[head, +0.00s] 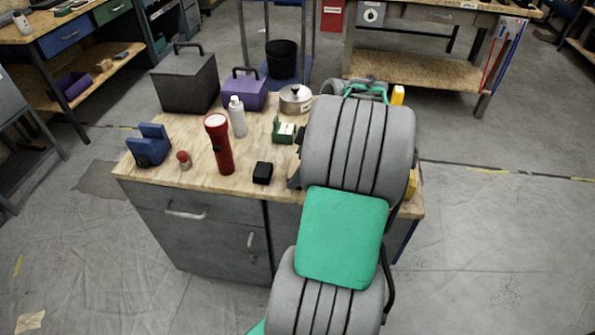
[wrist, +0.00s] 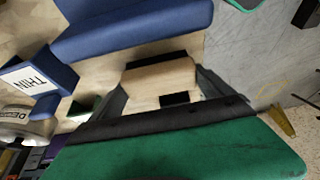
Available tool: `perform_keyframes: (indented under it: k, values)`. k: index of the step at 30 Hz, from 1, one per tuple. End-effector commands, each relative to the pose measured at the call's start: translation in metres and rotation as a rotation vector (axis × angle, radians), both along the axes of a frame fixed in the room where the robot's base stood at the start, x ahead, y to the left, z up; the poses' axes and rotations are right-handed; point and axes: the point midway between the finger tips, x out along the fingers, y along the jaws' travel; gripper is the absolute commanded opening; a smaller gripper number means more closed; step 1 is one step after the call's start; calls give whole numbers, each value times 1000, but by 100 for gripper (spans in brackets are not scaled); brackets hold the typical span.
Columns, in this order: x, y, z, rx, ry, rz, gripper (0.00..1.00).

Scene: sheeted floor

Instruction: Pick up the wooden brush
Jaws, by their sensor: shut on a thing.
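The wooden brush (wrist: 155,82) shows in the wrist view as a pale wood block with dark parts at its upper edge and near its lower edge. My gripper (wrist: 163,86) has a dark finger on each side of this block and is shut on it. The tabletop behind is of a similar pale colour, so the block's outline is partly unclear. In the head view my arm hides the brush and the gripper's fingers.
The worktop (head: 205,180) holds a red flashlight (head: 219,143), white bottle (head: 237,117), purple box (head: 246,91), dark case (head: 186,83), blue vise (head: 149,145) and small black box (head: 263,173). A large blue object (wrist: 130,30) and a labelled can (wrist: 28,122) are near my gripper.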

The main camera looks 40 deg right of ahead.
Motion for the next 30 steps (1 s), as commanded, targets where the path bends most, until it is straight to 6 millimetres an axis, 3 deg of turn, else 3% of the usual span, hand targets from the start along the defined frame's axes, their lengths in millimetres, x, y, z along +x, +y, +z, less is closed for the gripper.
perform_keyframes:
  k: [8, 14, 21, 27, 30]
  values:
    - [0, 0, 4, -2, -1, 0, 47]
    - [1, -1, 33, -4, -3, 0, 47]
    - [-50, -12, 96, -4, -2, -7, 47]
    - [-104, -21, 118, -1, -1, -8, 47]
    - [-122, -24, 125, 0, 0, -4, 47]
